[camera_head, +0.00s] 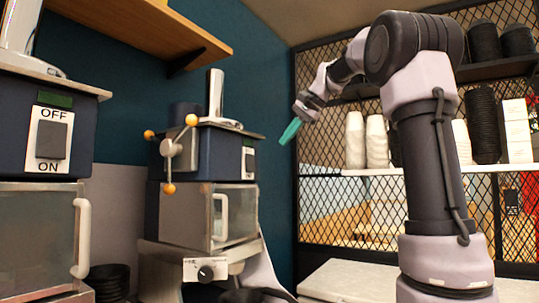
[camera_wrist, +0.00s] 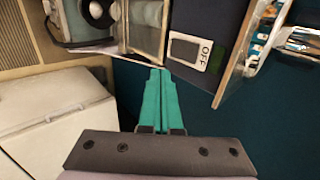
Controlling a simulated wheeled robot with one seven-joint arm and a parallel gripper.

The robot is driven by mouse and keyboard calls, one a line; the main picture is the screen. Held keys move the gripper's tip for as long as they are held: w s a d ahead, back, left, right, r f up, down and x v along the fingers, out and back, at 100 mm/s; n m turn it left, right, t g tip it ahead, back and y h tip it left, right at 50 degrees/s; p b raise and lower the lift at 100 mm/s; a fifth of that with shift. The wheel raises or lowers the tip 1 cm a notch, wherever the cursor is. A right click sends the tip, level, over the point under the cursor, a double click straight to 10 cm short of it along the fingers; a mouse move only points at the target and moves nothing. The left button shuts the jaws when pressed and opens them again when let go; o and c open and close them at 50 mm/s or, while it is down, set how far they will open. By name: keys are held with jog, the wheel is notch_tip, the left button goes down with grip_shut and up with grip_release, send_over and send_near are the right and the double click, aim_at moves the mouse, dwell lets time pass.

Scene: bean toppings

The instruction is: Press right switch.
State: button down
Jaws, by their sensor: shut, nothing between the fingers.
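The right machine (camera_head: 222,155) has a switch (camera_head: 248,163) on its dark blue side panel, seen at a steep angle. The wrist view shows a dark rocker switch (camera_wrist: 186,49) on a white plate marked OFF, above and right of my fingertips. The left machine (camera_head: 20,120) has a similar dark switch (camera_head: 51,140) between OFF and ON labels. My gripper (camera_head: 281,143) has teal fingers, shut and empty, hanging in the air to the right of the right machine. In the wrist view the fingertips (camera_wrist: 157,70) are together, apart from the switch in the picture.
A wooden shelf (camera_head: 140,25) hangs above the machines. An orange-knobbed handle (camera_head: 172,150) sticks out from the right machine. A mesh rack (camera_head: 320,215) with stacked cups stands at the right. A pale counter (camera_head: 350,281) lies below it. Open air surrounds my gripper.

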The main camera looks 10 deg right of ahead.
aim_at(253, 170)
jog(key=w+a+r+x, duration=0.1)
jog(key=x, duration=1.1)
jog(key=shift+w+a, duration=0.35)
jog(key=shift+r, duration=0.15)
jog(key=shift+w+a, duration=0.2)
